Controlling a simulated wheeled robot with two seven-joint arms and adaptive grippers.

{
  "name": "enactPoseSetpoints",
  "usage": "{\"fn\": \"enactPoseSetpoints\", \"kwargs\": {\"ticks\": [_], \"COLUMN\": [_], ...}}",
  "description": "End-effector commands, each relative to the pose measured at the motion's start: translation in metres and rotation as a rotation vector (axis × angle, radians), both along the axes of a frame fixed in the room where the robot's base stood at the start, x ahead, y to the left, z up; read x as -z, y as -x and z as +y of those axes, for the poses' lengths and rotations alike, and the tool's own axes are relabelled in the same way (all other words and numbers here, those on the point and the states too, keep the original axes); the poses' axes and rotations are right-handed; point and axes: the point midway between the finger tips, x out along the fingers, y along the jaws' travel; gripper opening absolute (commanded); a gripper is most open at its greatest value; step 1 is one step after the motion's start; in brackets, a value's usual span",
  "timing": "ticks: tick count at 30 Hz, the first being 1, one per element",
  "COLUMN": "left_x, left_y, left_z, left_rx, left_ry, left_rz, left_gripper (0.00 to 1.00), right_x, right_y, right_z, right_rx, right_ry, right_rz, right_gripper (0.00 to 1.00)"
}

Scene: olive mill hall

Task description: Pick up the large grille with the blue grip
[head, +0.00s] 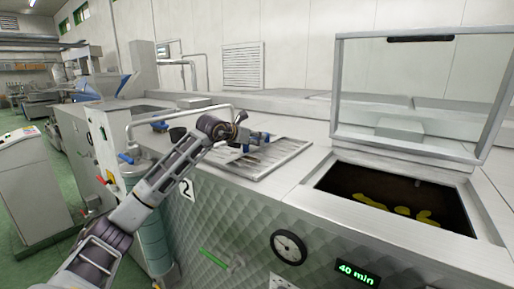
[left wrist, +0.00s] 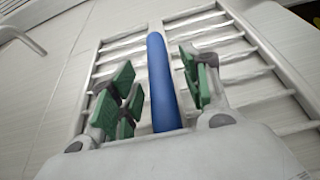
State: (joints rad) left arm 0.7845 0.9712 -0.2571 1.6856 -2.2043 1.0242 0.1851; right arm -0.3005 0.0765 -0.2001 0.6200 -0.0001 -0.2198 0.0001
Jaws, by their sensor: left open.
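The large grille (head: 287,153) lies flat on the metal worktop, left of the open hatch. Its bars (left wrist: 252,72) spread to both sides in the left wrist view. Its blue grip (left wrist: 161,75) is a bar that runs between the green-padded fingers of my left gripper (left wrist: 158,88). The fingers are open, with a gap to the grip on each side. In the head view my left gripper (head: 254,143) is over the grille and hides part of it. My right gripper is not in view.
The hatch with a raised clear lid (head: 420,95) stands to the right, with yellow matter (head: 395,210) in its dark opening. A dark cup (head: 178,135) and a small blue-handled item (head: 159,126) are left of the gripper. A metal rail (head: 180,113) runs behind the arm.

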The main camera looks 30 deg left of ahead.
Motion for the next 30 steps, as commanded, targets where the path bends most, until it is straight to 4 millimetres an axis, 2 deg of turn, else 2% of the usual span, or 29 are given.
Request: {"fn": "enactPoseSetpoints", "kwargs": {"ticks": [13, 24, 30], "left_x": [0.0007, 0.0008, 0.0008], "left_y": [-0.0004, -0.0003, -0.0003], "left_z": [0.0000, 0.0000, 0.0000], "left_rx": [0.000, 0.000, 0.000], "left_ry": [0.000, 0.000, 0.000], "left_rz": [0.000, 0.000, 0.000], "left_gripper": [0.47, 0.01, 0.00], "right_x": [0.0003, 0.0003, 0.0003], "right_y": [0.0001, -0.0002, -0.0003], "right_z": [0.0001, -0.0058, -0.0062], "right_rx": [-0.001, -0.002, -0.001], "right_ry": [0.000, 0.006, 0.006], "right_rz": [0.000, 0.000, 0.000], "right_gripper": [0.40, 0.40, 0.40]}}
